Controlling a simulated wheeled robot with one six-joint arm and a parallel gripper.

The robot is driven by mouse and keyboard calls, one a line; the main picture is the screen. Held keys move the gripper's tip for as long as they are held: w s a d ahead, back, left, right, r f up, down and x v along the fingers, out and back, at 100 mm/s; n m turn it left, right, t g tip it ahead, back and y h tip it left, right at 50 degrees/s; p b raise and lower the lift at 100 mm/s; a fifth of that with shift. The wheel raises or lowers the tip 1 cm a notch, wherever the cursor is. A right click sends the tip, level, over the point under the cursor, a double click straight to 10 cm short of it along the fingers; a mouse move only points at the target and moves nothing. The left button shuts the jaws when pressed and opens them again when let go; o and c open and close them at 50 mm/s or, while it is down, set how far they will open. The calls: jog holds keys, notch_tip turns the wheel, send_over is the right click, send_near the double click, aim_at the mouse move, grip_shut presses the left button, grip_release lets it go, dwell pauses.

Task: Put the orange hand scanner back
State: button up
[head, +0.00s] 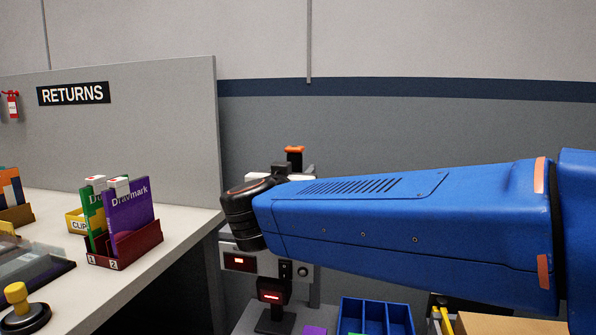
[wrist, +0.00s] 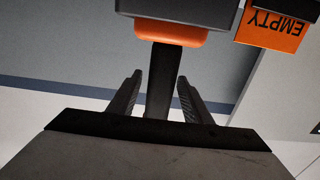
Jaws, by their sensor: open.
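In the wrist view, a dark upright handle (wrist: 160,80) stands between the two black fingers of my gripper (wrist: 158,95). It meets an orange-edged grey body (wrist: 172,32) at the top of the picture; this appears to be the orange hand scanner. My gripper is open, with a finger on each side of the handle and narrow gaps showing. In the head view, an orange-capped dark part (head: 294,150) shows above my blue arm; I cannot tell whether it is the same thing. The fingers are not clear in that view, with my wrist in front.
An orange "EMPTY" label (wrist: 275,32) appears upside down beside the scanner. A counter (head: 185,222) at left holds a dark red card box (head: 135,250). A red-lit panel (head: 240,262), black stand (head: 272,318) and blue bin (head: 375,318) lie below my arm.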

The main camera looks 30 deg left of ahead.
jog(key=v, duration=1)
dwell(0.3)
